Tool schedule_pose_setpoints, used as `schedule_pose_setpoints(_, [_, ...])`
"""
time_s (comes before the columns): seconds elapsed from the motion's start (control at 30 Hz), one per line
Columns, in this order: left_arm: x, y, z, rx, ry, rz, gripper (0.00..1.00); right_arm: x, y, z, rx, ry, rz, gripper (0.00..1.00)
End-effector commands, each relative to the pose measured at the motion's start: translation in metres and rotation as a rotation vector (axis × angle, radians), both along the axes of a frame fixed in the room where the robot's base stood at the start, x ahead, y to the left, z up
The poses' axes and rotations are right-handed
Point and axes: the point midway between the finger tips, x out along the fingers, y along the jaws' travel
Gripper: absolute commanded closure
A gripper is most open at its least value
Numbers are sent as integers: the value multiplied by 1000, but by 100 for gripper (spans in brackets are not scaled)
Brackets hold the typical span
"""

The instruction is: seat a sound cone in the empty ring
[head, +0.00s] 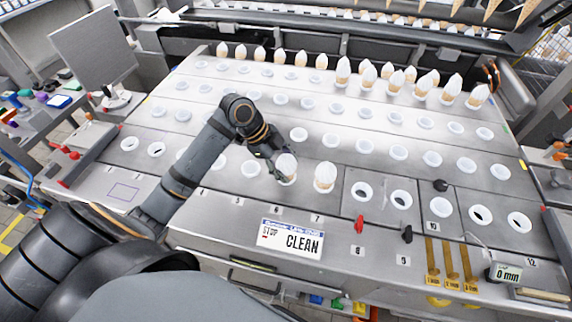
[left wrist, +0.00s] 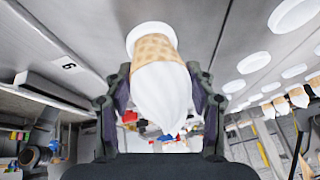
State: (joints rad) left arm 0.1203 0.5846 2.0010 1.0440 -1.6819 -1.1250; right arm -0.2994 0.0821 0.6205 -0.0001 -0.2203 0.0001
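A cone with a white top and waffle body (head: 286,168) stands at the ring above number 6 in the front row. My left gripper (head: 272,152) is at it from the left. In the left wrist view the same cone (left wrist: 158,70) is between the two fingers (left wrist: 160,85), which appear to touch its sides. Its narrow end is at a white ring (left wrist: 150,30). A second cone (head: 325,177) stands just right of it, above number 7. Rings with dark holes show to the right (head: 362,191) and far left (head: 130,144). My right gripper is not in view.
Several cones (head: 343,70) stand along the back of the grey panel, densest at right. Rows of white rings (head: 299,134) fill the middle. A CLEAN sign (head: 291,239), a red lever (head: 359,223) and brass strips (head: 450,262) line the front edge.

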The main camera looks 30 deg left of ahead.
Motion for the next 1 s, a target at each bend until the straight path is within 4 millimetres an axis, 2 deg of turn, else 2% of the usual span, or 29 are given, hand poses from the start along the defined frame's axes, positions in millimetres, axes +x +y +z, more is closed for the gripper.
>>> schedule_pose_setpoints(0.03, [0,0,1,-2,-2,0,39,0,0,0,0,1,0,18])
schedule_pose_setpoints(0.2, [0,0,1,-1,-1,-1,18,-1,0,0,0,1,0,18])
schedule_pose_setpoints(0.57, [0,2,3,1,-1,0,18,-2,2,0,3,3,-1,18])
schedule_pose_setpoints(0.67, [-2,9,13,7,-3,0,18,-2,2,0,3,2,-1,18])
schedule_pose_setpoints(1.0, [-17,39,71,10,-2,0,18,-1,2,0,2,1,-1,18])
